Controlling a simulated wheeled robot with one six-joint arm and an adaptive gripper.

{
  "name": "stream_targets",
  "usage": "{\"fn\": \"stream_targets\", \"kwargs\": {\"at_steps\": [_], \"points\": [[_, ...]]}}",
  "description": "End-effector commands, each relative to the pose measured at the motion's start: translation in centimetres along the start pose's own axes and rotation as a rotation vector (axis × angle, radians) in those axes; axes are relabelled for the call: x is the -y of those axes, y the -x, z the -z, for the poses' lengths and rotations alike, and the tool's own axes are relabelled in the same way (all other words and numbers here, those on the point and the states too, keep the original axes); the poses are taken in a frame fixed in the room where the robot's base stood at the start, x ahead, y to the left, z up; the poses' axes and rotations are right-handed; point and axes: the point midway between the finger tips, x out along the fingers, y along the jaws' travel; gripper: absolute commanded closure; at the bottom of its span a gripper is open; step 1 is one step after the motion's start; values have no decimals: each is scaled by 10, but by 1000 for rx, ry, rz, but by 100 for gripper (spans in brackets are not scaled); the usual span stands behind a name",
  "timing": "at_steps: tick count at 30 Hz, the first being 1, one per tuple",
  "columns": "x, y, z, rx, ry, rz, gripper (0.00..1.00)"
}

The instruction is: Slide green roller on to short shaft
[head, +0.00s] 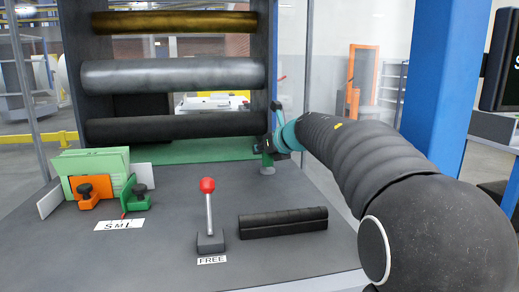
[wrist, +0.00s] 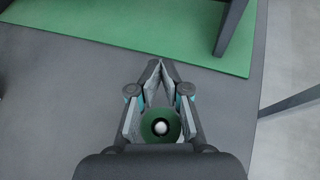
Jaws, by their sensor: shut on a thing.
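The green roller (wrist: 146,126) is a short ring in the wrist view, seen end-on with a dark bore. A pale round tip, likely the short shaft (wrist: 161,127), shows inside the bore. In the head view my gripper (head: 273,146) is at the right rear of the grey table, and the small green roller (head: 267,159) stands just above a round grey base (head: 267,170). How far the roller sits down the shaft cannot be told.
A lever with a red knob (head: 207,186) stands mid-table by a FREE label. Orange (head: 90,192) and green (head: 135,195) clamps stand left. Large rollers (head: 172,75) span the frame behind, above a green sheet (head: 190,152).

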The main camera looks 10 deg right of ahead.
Motion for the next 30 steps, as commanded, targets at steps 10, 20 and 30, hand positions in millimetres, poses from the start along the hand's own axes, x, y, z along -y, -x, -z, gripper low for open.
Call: {"fn": "stream_targets", "kwargs": {"at_steps": [10, 20, 30], "points": [[1, -4, 7, 1, -1, 0, 100], [1, -5, 10, 1, -1, 0, 55], [1, -4, 7, 0, 0, 0, 55]]}}
